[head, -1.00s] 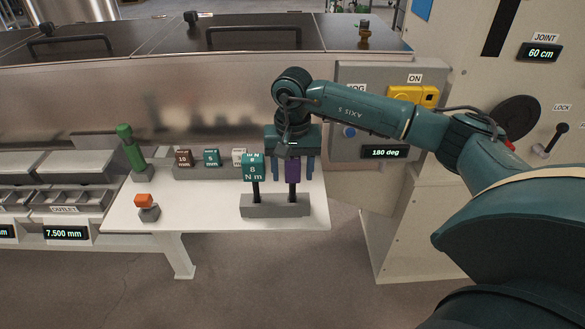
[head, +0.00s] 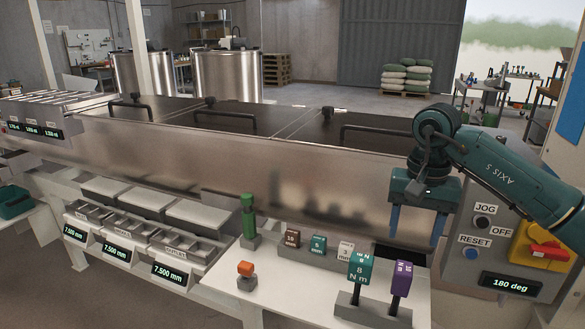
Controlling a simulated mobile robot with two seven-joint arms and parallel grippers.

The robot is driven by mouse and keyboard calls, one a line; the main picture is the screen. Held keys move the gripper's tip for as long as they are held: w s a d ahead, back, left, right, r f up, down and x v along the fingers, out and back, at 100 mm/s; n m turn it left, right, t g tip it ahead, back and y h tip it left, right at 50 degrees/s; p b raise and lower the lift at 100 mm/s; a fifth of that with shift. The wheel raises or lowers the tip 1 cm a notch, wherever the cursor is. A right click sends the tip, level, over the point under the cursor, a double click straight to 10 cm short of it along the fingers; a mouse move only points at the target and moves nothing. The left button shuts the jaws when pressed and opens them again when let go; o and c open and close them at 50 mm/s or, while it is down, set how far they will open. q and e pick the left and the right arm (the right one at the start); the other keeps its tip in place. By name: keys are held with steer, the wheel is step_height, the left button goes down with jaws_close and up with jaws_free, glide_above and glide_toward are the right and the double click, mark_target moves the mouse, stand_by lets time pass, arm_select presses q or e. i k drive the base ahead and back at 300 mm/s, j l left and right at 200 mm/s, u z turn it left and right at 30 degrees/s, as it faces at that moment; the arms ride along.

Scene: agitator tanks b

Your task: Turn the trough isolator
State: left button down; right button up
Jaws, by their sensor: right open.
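The trough isolator is a yellow switch (head: 526,256) with a red handle (head: 549,251) on the grey control box at the right. The handle lies slanted, and an OFF label (head: 502,231) is to its left. My arm passes just above the isolator and hides part of its surroundings. My right gripper (head: 418,238) is open and empty, fingers pointing down, left of the box and apart from the isolator. My left gripper is not in view.
Below the gripper, a purple driver (head: 400,278) and a teal 8 N m driver (head: 360,268) stand in a grey rack (head: 372,312). JOG (head: 481,222) and RESET (head: 471,254) buttons and a 180 deg display (head: 511,282) share the box. The lidded steel trough (head: 270,180) runs behind.

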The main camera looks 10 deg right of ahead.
mark_target(547, 247)
steer(key=k, duration=1)
